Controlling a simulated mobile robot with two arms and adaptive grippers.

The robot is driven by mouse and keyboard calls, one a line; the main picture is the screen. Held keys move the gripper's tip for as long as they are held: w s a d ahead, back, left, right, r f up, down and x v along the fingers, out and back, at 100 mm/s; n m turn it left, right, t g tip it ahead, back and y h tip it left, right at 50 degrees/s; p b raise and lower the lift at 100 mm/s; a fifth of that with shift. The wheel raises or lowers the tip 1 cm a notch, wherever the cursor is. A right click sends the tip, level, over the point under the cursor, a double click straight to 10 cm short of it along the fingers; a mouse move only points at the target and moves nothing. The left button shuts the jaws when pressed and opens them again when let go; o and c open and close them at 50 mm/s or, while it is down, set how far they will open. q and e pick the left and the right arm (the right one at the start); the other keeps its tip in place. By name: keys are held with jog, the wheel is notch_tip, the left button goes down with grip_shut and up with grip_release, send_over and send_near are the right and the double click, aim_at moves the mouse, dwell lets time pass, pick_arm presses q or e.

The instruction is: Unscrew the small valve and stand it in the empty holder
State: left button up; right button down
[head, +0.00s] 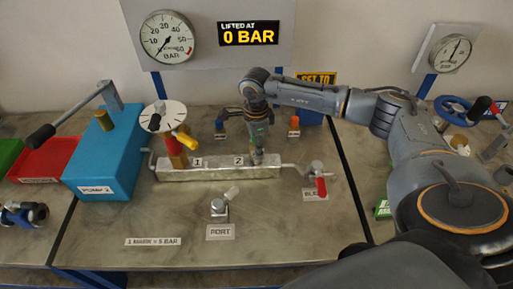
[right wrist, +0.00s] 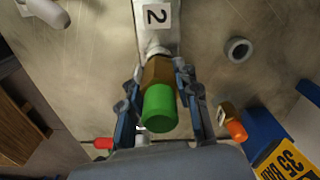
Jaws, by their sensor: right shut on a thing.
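The small valve, with a green cap and brass hex body, shows in the right wrist view (right wrist: 160,105). It stands at the place marked 2 on the grey manifold (head: 215,174). My right gripper (head: 258,150) comes down over it from above, its fingers shut on its two sides. In the head view the gripper mostly hides the valve. A small stand (head: 220,129) is on the bench behind the manifold. A grey ring with a hollow middle (right wrist: 238,50) shows in the wrist view, apparently its top. My left gripper is not in view.
An orange-topped fitting (head: 294,127) stands behind the manifold at the right. A dial with a yellow handle (head: 163,117) rises at place 1. The red-handled bleed valve (head: 320,186) is at the right end. The blue pump (head: 105,150) stands left. The display reads 0 BAR.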

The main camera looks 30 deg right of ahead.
jog(key=shift+n, duration=0.4)
jog(key=shift+r, duration=0.2)
jog(key=shift+r+p, duration=0.7)
jog(key=shift+r, duration=0.4)
jog(key=shift+r+p, duration=1)
jog(key=shift+r, duration=1.05)
jog(key=shift+f, duration=0.1)
